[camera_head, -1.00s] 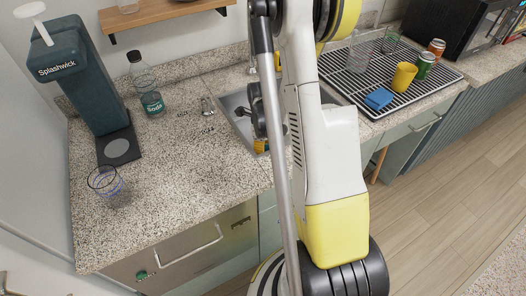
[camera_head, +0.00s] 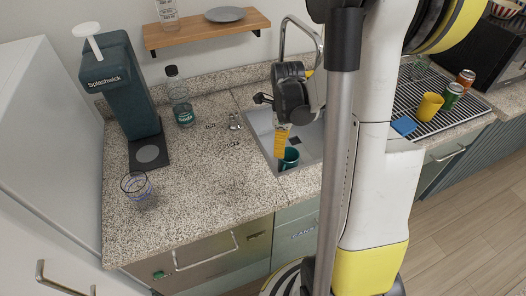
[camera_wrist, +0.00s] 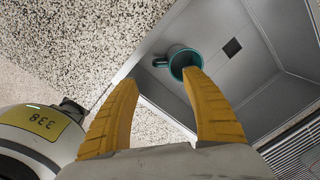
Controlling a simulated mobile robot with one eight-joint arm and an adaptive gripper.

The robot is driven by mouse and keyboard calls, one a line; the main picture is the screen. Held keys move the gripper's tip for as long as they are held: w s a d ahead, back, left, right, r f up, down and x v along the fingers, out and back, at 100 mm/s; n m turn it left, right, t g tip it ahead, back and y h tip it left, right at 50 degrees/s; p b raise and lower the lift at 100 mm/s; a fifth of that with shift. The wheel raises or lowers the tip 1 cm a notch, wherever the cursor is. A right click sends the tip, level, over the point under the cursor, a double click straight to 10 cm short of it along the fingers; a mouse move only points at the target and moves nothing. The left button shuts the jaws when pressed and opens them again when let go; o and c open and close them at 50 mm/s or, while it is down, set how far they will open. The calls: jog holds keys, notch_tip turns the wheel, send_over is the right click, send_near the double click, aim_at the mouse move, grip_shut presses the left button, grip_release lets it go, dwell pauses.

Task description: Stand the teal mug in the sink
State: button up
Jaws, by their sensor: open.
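The teal mug (camera_head: 290,158) is inside the grey sink (camera_head: 311,142), near its front left corner. In the wrist view the mug (camera_wrist: 177,58) shows its open mouth, with the handle towards the left; it looks upright on the floor of the sink (camera_wrist: 215,28). My gripper (camera_head: 281,146) is over the sink, just above the mug in the picture. In the wrist view its yellow fingers (camera_wrist: 160,80) are wide apart with nothing between them. The right fingertip overlaps the mug's near edge in the picture; I cannot tell whether they touch.
A curved tap (camera_head: 303,27) rises behind my gripper. A soda bottle (camera_head: 180,100), a clear glass (camera_head: 138,188) and a Splashwick dispenser (camera_head: 122,85) stand left. A drying rack (camera_head: 445,118) at right holds a yellow cup (camera_head: 429,106). A shelf (camera_head: 205,32) hangs above.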

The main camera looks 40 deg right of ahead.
jog(key=s+a+r+n+t, duration=0.3)
jog(key=a+r+n, duration=0.5)
jog(key=a+n, duration=0.3)
jog(key=s+a+r+n+t, duration=0.3)
jog(key=s+a+r+n, duration=0.2)
jog(key=n, duration=1.2)
jog(key=a+r, duration=0.3)
jog(key=a, duration=0.2)
jog(key=shift+a+r+t, duration=0.2)
jog(key=shift+a+t, duration=0.2)
